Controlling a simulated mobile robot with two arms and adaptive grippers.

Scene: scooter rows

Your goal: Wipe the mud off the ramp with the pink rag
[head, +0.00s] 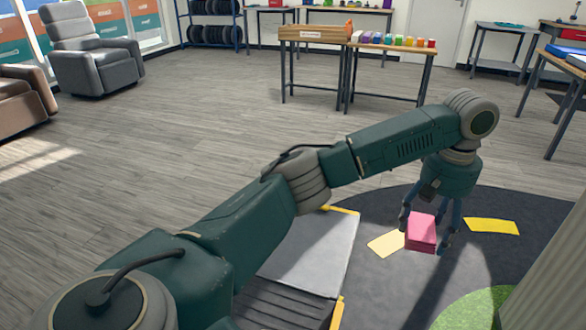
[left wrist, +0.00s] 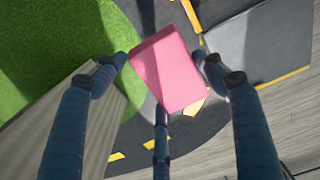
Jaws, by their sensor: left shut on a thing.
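My left gripper (head: 427,228) is shut on the pink rag (head: 421,234), a thick folded block, and points down over the dark road mat. In the left wrist view the rag (left wrist: 167,70) sits between the three fingers of the gripper (left wrist: 160,75). The grey ramp (head: 318,245) with yellow edges lies to the left of the rag in the head view, partly hidden by my left arm. It also shows at the upper right of the left wrist view (left wrist: 268,45). I can make out no clear mud on its visible part. My right gripper is not in view.
The dark mat (head: 385,205) has yellow markings and a green patch (head: 475,310). Behind it stand tables with a wooden box (head: 313,34) and colored blocks (head: 395,40). Armchairs stand at the left (head: 95,55). The wooden floor between is clear.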

